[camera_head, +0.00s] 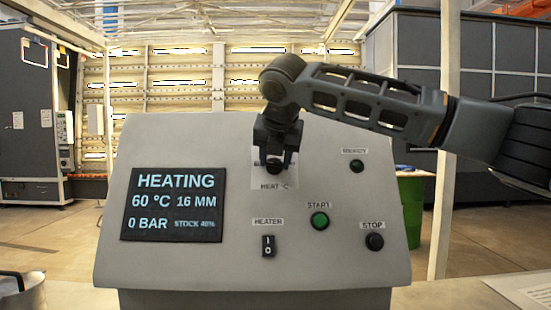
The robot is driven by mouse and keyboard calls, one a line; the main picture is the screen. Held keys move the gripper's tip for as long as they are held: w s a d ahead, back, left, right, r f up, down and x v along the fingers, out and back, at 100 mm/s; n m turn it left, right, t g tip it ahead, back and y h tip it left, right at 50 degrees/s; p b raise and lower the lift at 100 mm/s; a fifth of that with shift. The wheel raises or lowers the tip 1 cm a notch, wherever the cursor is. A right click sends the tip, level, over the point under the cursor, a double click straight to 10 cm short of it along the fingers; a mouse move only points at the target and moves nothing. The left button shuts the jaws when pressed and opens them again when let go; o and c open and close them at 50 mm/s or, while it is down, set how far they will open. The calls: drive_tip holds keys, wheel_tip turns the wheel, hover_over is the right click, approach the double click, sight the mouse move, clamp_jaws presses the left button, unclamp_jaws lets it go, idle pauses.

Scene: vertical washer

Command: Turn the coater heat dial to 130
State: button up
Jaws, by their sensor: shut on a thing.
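The heat dial (274,167) is a small dark knob on a pale plate labelled "HEAT C", at the upper middle of the grey sloped control panel (200,262). My gripper (274,160) comes down from above and is shut on the dial. Its fingers cover most of the knob and the scale around it, so the dial's pointer cannot be read.
Below the dial is the black HEATER rocker switch (268,246). To its right are the green START button (320,221), the dark STOP button (374,241) and a READY lamp (357,166). A green drum (411,210) stands behind right. A metal pot (24,292) is at the lower left.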

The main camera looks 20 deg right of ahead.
drive_tip(key=shift+c, duration=0.5)
drive_tip(key=shift+m, duration=0.3)
drive_tip(key=m, duration=0.2)
drive_tip(key=m+t+y, duration=0.1)
drive_tip(key=m, duration=0.1)
drive_tip(key=shift+s+d+f+y, duration=0.1)
drive_tip(key=shift+d+f+y, duration=0.1)
drive_tip(key=shift+y, duration=0.1)
drive_tip(key=m, duration=0.2)
drive_tip(key=m+t, duration=0.1)
drive_tip(key=m+y+b, duration=0.1)
drive_tip(key=m, duration=0.1)
drive_tip(key=shift+s+d+f+m+t, duration=0.1)
drive_tip(key=shift+s+f+m+t, duration=0.05)
drive_tip(key=shift+f+m+t, duration=0.15)
drive_tip(key=m, duration=0.2)
drive_tip(key=m+t+b, duration=0.1)
drive_tip(key=m, duration=0.1)
drive_tip(key=m+t, duration=0.1)
drive_tip(key=m, duration=0.1)
drive_tip(key=shift+s+f, duration=0.1)
drive_tip(key=shift+f, duration=0.15)
drive_tip(key=m+t+h, duration=0.1)
drive_tip(key=m, duration=0.5)
drive_tip(key=shift+f+b, duration=0.15)
drive_tip(key=shift+b, duration=0.2)
